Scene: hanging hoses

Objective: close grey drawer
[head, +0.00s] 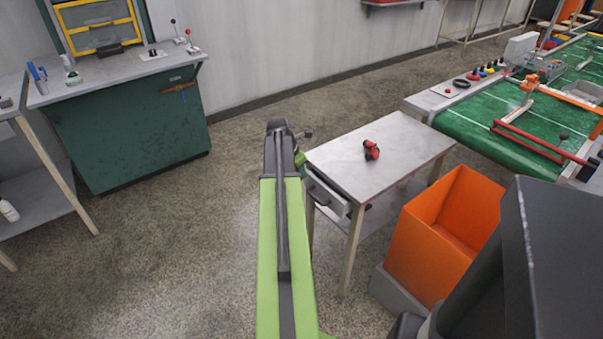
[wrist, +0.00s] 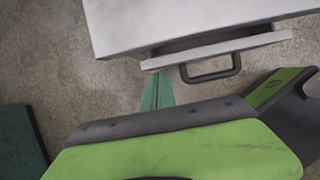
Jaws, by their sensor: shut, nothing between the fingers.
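The grey drawer (head: 328,196) is under the small grey-topped table (head: 385,152), on its left side. In the wrist view the drawer front (wrist: 255,43) stands a little out from the table edge, so it is slightly open. Its dark handle (wrist: 212,73) faces my arm. My gripper (wrist: 157,92) shows as a teal finger shape, shut and empty, close to the left end of the drawer front, clear of the handle. I cannot tell whether it touches. In the head view my gripper is mostly hidden behind my green arm.
A red object (head: 371,150) lies on the table. An orange bin (head: 445,235) stands right of the table. A dark green cabinet (head: 130,130) stands at the left, and a green conveyor (head: 490,135) at the right. The floor (head: 235,195) left of my arm is free.

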